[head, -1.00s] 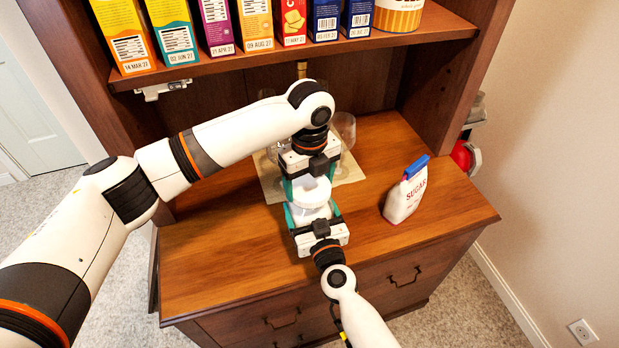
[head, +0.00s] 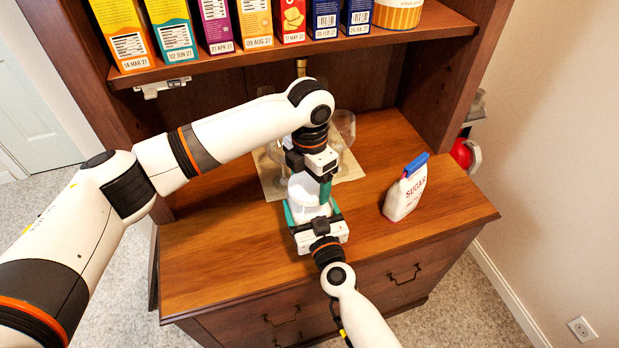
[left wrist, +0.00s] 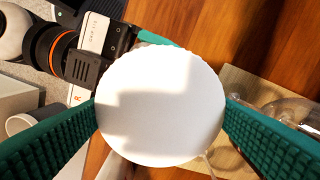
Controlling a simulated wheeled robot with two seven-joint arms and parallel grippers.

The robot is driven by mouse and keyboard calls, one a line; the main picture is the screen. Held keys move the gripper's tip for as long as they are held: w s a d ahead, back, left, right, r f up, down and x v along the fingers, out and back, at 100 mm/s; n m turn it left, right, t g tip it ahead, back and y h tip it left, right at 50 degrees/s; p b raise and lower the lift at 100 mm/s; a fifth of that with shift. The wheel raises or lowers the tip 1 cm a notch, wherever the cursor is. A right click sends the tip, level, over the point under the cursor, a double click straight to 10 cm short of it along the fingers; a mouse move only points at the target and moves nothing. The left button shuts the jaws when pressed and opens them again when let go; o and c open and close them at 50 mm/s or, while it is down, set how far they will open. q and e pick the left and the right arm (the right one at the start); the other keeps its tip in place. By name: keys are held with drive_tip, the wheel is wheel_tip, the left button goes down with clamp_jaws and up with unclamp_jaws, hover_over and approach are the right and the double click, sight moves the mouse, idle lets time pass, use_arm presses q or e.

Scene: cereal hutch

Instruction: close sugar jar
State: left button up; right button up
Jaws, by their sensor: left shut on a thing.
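The sugar jar is mostly hidden in the head view; its white body (head: 309,211) shows between the fingers of my right gripper (head: 314,217), which comes from the front and is shut around it. The round white lid (head: 303,186) is on top of the jar. My left gripper (head: 312,185) points down from above, with its green fingers on either side of the lid. In the left wrist view the lid (left wrist: 160,108) is a plain white disc between both green fingers, shut on it. Whether the lid sits fully down is hidden.
Clear glassware (head: 343,128) stands behind on a beige mat (head: 268,178). A shelf (head: 290,58) with cereal boxes hangs above. The counter's front left is free.

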use_arm(q)
drive_tip(key=shift+r, duration=0.1)
drive_tip(key=o, duration=0.9)
drive_tip(key=shift+r, duration=2.2)
drive_tip(key=shift+c, duration=0.2)
